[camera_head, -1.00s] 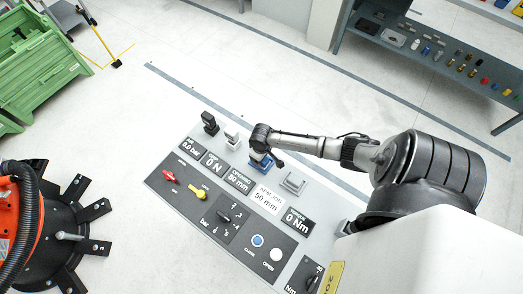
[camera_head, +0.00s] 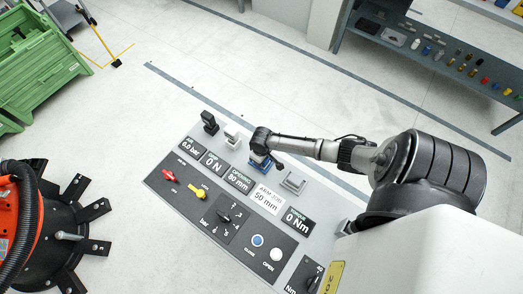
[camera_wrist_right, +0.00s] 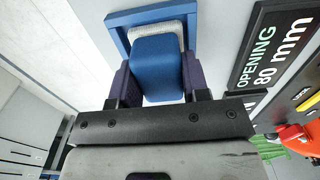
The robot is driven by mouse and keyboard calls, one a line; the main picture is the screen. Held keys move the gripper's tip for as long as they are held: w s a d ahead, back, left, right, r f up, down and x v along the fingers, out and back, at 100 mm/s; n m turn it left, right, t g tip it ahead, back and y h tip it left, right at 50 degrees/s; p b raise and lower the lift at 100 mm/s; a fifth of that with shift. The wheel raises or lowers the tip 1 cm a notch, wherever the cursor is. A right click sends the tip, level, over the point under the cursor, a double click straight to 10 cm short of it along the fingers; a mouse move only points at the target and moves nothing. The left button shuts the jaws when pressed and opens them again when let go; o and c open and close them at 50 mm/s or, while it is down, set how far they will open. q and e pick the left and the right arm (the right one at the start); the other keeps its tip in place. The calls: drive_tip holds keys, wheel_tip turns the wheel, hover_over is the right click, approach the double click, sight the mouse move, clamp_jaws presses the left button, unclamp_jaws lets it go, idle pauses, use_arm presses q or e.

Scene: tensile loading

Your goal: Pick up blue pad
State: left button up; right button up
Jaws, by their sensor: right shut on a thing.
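The blue pad (camera_wrist_right: 159,60) sits between the two dark fingers of my right gripper (camera_wrist_right: 157,88) in the right wrist view. The fingers are shut on its sides. Its far end is at a blue-framed holder (camera_wrist_right: 117,35) with a whitish lining on the panel. In the head view my right gripper (camera_head: 262,155) is over the panel's upper edge, and a bit of blue (camera_head: 257,164) shows below it, mostly hidden by the gripper. My left gripper is not in view.
The sloped control panel (camera_head: 160,190) has displays, a red knob (camera_head: 168,175), a yellow knob (camera_head: 196,191) and buttons. A black piece (camera_head: 209,122), a white piece (camera_head: 232,136) and an empty-looking grey holder (camera_head: 293,183) line its upper edge. Open floor lies beyond.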

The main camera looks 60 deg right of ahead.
drive_tip(key=shift+c, duration=1.2)
drive_tip(key=shift+r, duration=0.15)
drive_tip(key=shift+r, duration=0.3)
drive_tip(key=r, duration=0.2)
drive_tip(key=r+p, duration=0.1)
drive_tip(key=shift+s+r, duration=0.35)
drive_tip(key=shift+r, duration=0.05)
drive_tip(key=s+r+p, duration=0.1)
drive_tip(key=s+r, duration=0.5)
drive_tip(key=s, duration=0.5)
drive_tip(key=shift+a+r+p, duration=0.15)
drive_tip(key=shift+a+p, duration=0.1)
drive_tip(key=shift+p, duration=0.05)
